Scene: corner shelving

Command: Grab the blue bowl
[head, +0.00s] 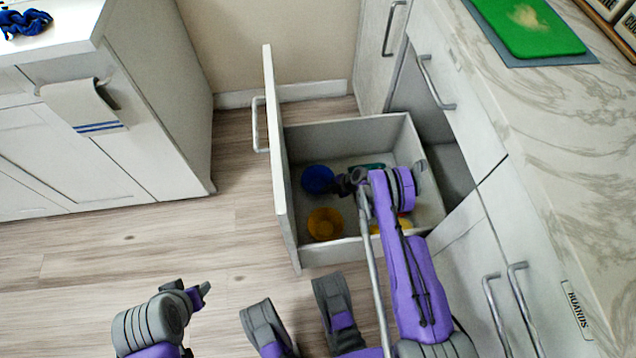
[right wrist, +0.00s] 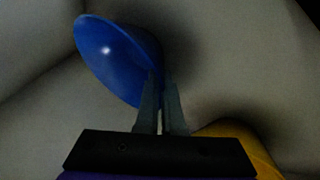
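The blue bowl (head: 318,179) is in the open drawer, near the drawer's front panel. In the right wrist view the blue bowl (right wrist: 115,55) looks tilted. My right gripper (head: 343,184) reaches down into the drawer at the bowl's right side. In the right wrist view its fingers (right wrist: 161,80) are close together, one on each side of the bowl's near wall, and look shut on it. My left gripper (head: 203,291) is over the floor at lower left, away from the bowl; its finger opening cannot be made out.
The open drawer (head: 370,247) also holds a yellow bowl (head: 325,224), a teal item (head: 368,167) and other things partly hidden by my right arm. The drawer walls surround the gripper. A counter (head: 560,130) with a green board (head: 525,25) stands at right. The floor at left is clear.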

